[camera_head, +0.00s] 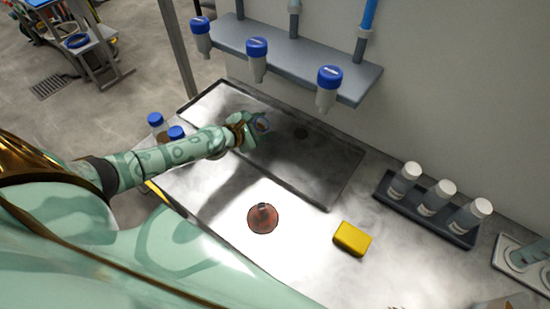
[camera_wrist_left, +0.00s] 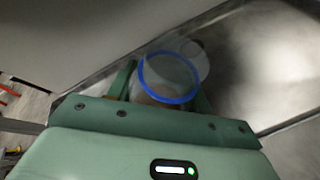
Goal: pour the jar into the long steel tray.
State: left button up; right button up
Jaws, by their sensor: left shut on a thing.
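The long steel tray (camera_head: 335,170) is a shallow, dark-rimmed rectangle on the bench against the wall. My left gripper (camera_head: 250,128) is above the tray's left half. It is shut on a small clear jar (camera_head: 262,124). In the left wrist view the jar (camera_wrist_left: 168,92) sits between the fingers (camera_wrist_left: 160,95), with a round blue rim towards the camera and a pale brownish tint inside. I cannot tell its exact tilt or how full it is. A small dark spot (camera_head: 301,132) shows on the tray floor. My right gripper is not in view.
Two blue-capped jars (camera_head: 176,132) stand left, beside my left arm. A reddish-brown round object (camera_head: 263,218) and a yellow block (camera_head: 352,239) lie on the bench in front. A dark rack (camera_head: 427,209) holds white-capped bottles at right. A wall shelf (camera_head: 290,58) with blue-capped vessels overhangs the back.

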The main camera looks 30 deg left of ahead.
pick_arm(q)
jog(key=shift+s+d+f, duration=0.1)
jog(key=shift+d, duration=0.15)
jog(key=shift+f+m+y+b, duration=0.35)
jog(key=shift+m+y+b, duration=0.25)
jog(key=shift+m+b, duration=0.25)
jog(key=m+b, duration=0.1)
jog(key=b, duration=0.1)
jog(key=f+m+t+y+b, duration=0.1)
jog(key=b, duration=0.1)
jog(key=shift+a+f, duration=0.2)
jog(key=shift+a, duration=0.1)
jog(key=shift+r+m+t+y, duration=0.3)
jog(key=shift+r+m+t, duration=0.1)
jog(key=shift+r+m, duration=0.05)
jog(key=shift+r+b, duration=0.1)
jog(key=shift+b, duration=0.4)
jog(key=shift+d+m+t+y+b, duration=0.3)
jog(key=shift+d+m+t+b, duration=0.1)
jog(key=shift+m+b, duration=0.4)
jog(key=shift+s+d, duration=0.1)
jog(key=shift+r+m, duration=0.1)
jog(key=shift+m, duration=0.2)
jog(key=shift+d+r+m+t+y, duration=0.1)
jog(key=shift+r+m+t+y, duration=0.25)
jog(key=shift+m, duration=0.25)
